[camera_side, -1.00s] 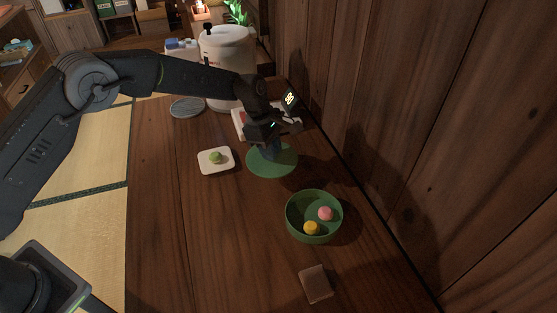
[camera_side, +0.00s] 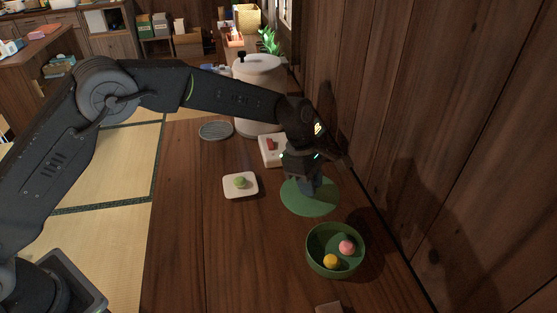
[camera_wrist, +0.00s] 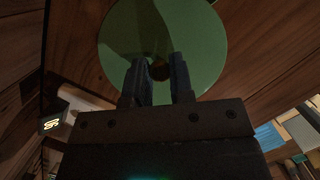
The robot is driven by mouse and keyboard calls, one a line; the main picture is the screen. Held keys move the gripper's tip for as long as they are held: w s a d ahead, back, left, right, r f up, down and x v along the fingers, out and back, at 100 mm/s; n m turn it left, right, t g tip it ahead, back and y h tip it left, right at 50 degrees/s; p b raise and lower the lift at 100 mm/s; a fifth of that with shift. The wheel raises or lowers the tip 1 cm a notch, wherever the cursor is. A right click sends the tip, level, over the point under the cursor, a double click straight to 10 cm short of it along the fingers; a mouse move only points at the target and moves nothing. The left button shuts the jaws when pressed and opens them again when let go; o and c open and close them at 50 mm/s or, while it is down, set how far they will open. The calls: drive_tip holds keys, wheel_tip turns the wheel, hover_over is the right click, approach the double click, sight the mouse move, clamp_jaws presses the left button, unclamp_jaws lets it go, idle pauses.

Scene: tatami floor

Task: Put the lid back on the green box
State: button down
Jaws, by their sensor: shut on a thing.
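The green lid (camera_side: 312,207) is a flat round disc behind the green box in the side view. My gripper (camera_side: 308,187) is above it, fingers pointing down. In the wrist view the lid (camera_wrist: 205,45) fills the top middle, and my gripper's fingers (camera_wrist: 160,75) close around its dark central knob (camera_wrist: 159,70). How high the lid is above the table is hard to tell. The green box (camera_side: 314,262) is a round, open bowl shape nearer the camera, apart from the lid. Inside it are a pink sweet (camera_side: 347,247) and a yellow sweet (camera_side: 330,261).
A white dish (camera_side: 230,193) with a green sweet (camera_side: 239,182) sits left of the lid. A white tray (camera_side: 268,158) with a red item, a round grey coaster (camera_side: 215,130) and a large white pot (camera_side: 259,75) stand behind. The wooden wall (camera_side: 440,130) runs close along the right.

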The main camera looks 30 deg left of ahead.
drive_tip(key=s+d, duration=0.4)
drive_tip(key=d, duration=0.5)
drive_tip(key=shift+s+a+x, duration=0.1)
drive_tip(key=shift+a+x, duration=0.1)
drive_tip(key=shift+x, duration=0.9)
drive_tip(key=shift+s+a+x, duration=0.1)
drive_tip(key=shift+a+x, duration=0.1)
drive_tip(key=shift+x, duration=0.85)
drive_tip(key=shift+a+x, duration=0.2)
drive_tip(key=shift+x, duration=0.9)
drive_tip(key=shift+f, duration=0.3)
drive_tip(key=shift+c, duration=2.3)
unclamp_jaws()
drive_tip(key=shift+r, duration=0.15)
wheel_tip(320, 180, up, 7)
